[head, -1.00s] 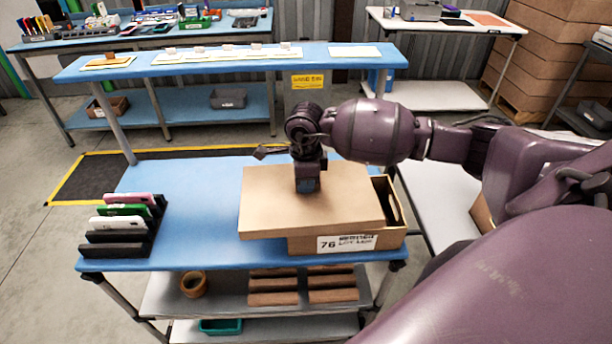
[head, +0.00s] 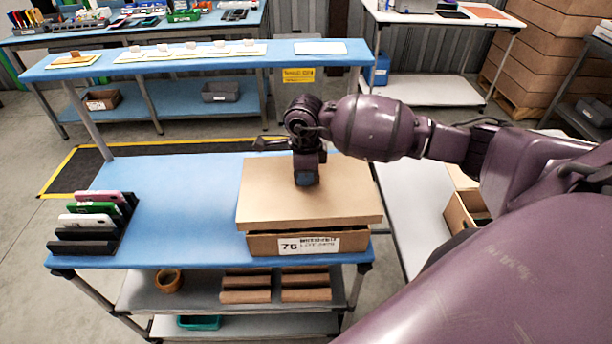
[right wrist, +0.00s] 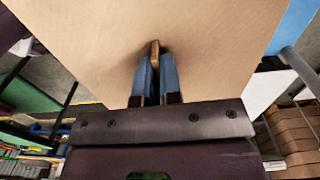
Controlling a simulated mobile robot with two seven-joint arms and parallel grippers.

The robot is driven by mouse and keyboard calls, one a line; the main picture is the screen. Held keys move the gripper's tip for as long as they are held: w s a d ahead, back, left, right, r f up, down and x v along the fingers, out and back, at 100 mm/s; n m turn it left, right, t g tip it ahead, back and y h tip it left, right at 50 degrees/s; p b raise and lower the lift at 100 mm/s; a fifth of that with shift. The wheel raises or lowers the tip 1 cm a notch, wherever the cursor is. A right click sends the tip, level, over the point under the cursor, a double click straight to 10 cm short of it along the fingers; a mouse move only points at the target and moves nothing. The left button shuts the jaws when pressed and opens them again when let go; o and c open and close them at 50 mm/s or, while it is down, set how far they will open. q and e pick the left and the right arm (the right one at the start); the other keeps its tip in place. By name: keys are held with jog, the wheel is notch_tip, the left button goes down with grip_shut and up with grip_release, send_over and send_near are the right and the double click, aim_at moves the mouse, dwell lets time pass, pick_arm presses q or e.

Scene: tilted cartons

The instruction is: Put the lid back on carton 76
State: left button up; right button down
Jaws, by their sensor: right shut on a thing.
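Carton 76 (head: 263,246) stands at the right front of the blue table, its label (head: 309,245) facing me. Its flat tan lid (head: 260,200) is over the carton's top and hides the opening. The lid's edge overhangs the carton at left and right. A dark band shows beneath its front edge; I cannot tell whether the lid touches the carton. My right gripper (head: 306,181) is above the lid, shut on its small wooden handle (right wrist: 155,47), which shows between the blue fingers (right wrist: 156,80) in the right wrist view. My left gripper is out of view.
A black rack (head: 90,232) with several upright phone-like items stands at the table's left. The blue table (head: 180,200) is clear between rack and carton. A raised blue shelf (head: 200,62) runs behind. Another open carton (head: 462,213) is at right.

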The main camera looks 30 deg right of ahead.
jog(key=shift+d, duration=0.1)
jog(key=shift+w+f, duration=0.1)
jog(key=shift+f, duration=0.05)
jog(key=shift+f, duration=0.1)
jog(key=shift+f+b, duration=0.9)
jog(key=shift+f, duration=0.75)
jog(key=shift+f+b, duration=1.1)
jog(key=shift+f, duration=0.3)
jog(key=shift+f, duration=0.15)
